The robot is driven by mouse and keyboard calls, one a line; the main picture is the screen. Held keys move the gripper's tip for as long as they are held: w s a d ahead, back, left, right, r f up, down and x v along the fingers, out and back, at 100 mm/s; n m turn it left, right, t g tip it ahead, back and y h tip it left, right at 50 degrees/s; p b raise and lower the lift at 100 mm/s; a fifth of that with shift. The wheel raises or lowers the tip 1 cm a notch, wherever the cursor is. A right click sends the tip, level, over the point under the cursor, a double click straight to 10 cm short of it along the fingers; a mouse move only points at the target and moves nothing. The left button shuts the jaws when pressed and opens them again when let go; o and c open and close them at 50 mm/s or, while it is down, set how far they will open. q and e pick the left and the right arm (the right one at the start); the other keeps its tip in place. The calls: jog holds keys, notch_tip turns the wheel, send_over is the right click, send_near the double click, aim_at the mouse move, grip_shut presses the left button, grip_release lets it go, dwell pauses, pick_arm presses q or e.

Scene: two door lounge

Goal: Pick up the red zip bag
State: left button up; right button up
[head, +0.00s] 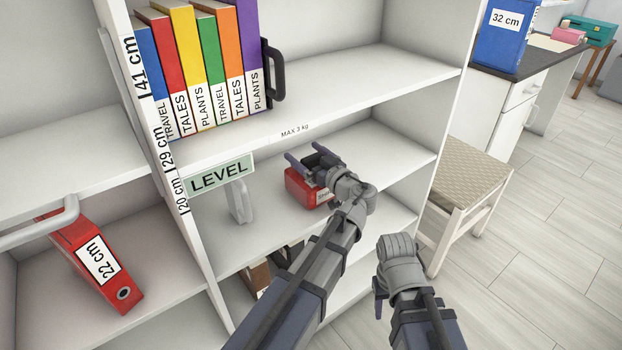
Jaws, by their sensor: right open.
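The red zip bag (300,190), a small red block shape with a pale label on its right side, sits on the middle shelf under the "MAX 3 kg" edge. My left gripper (312,160) is over its top and far side in the picture and hides part of it. Its two bluish fingers show, but I cannot tell whether they touch or grip the bag. My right gripper (380,292) is open and empty, low in front of the shelf unit, partly hidden by its own wrist.
The shelf unit (375,85) holds several upright books (205,70) and a black bookend above. A woven stool (468,180) stands right.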

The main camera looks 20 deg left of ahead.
pick_arm(q)
grip_shut()
dwell(0.7)
